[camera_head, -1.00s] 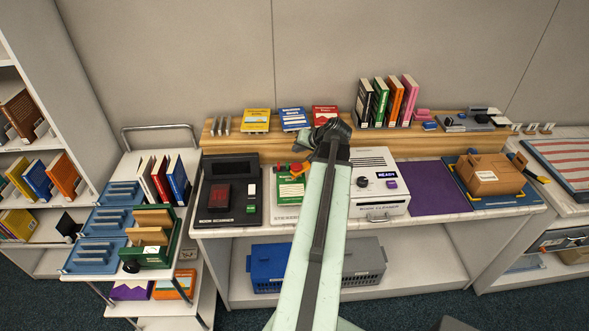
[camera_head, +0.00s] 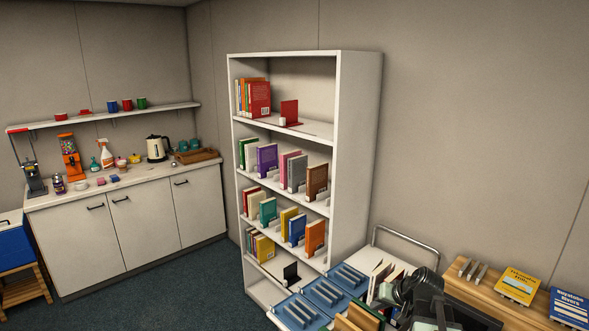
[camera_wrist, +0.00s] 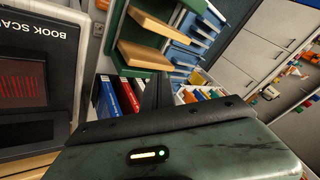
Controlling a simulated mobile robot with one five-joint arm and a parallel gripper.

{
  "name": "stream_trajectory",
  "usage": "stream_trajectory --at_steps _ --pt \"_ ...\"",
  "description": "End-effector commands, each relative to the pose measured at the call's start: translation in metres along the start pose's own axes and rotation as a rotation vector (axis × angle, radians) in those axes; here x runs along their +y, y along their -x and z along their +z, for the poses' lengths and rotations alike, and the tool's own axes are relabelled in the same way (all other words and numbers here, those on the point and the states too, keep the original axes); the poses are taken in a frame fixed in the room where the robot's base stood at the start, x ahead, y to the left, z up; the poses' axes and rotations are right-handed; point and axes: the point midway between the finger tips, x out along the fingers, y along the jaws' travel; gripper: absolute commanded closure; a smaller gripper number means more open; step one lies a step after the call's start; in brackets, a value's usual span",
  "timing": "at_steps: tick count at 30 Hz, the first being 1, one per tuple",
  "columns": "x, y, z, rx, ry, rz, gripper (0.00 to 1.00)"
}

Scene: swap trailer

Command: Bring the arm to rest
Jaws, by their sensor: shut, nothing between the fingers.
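My gripper (camera_wrist: 157,92) shows in the wrist view as a dark wedge of fingers pressed together, empty, past the edge of my green wrist housing. Books with red and blue spines (camera_wrist: 118,95) appear behind it, apart from the fingers as far as I can tell. In the head view a dark part of my arm shows at the lower right, in front of the cart; the fingertips cannot be made out there.
A white bookshelf (camera_head: 358,150) stands in the middle of the head view. A cart with blue trays (camera_head: 325,293) is at its foot. A counter (camera_head: 130,185) lies left. A book scanner (camera_wrist: 35,75) is close by in the wrist view. Open carpet (camera_head: 190,290) lies at lower left.

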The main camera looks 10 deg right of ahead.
Motion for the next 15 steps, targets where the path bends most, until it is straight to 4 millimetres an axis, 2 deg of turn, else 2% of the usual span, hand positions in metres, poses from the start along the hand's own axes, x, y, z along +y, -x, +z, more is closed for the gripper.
stream_trajectory --at_steps 1,3,6,9,11,13,15 --pt "-0.042 -0.016 0.018 -0.059 0.067 -0.007 1.0" --pt "-0.086 -0.033 0.045 -0.138 0.149 -0.001 1.0" --pt "-0.136 -0.048 0.088 -0.248 0.256 0.03 1.0" --pt "-0.165 -0.052 0.128 -0.348 0.338 0.089 1.0" --pt "-0.168 -0.048 0.151 -0.411 0.368 0.155 1.0" --pt "-0.145 -0.036 0.161 -0.463 0.345 0.246 1.0" --pt "-0.131 -0.028 0.167 -0.496 0.323 0.305 1.0"
